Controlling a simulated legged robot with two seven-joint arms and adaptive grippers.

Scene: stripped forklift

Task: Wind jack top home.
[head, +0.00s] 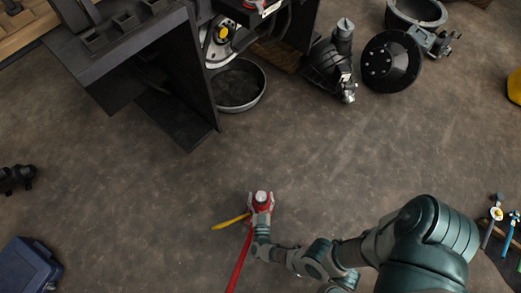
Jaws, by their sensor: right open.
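A small red jack (262,207) with a pale grey top (261,195) stands on the floor, low in the middle of the head view. A yellow bar (231,221) sticks out to its left, and a long red bar (238,262) runs from it toward the bottom edge. My right gripper (261,201) is at the jack, its open fingers around the upper part. Whether the fingers touch the jack is too small to tell. The gripper hides part of the jack's near side. My left gripper is not in view.
The dark forklift frame (165,70) stands at upper left, with a round pan (238,86) beside it. Removed parts, including a black disc (391,62), lie at upper right. A blue case (28,267) is at lower left, tools (491,222) at right. The mid floor is clear.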

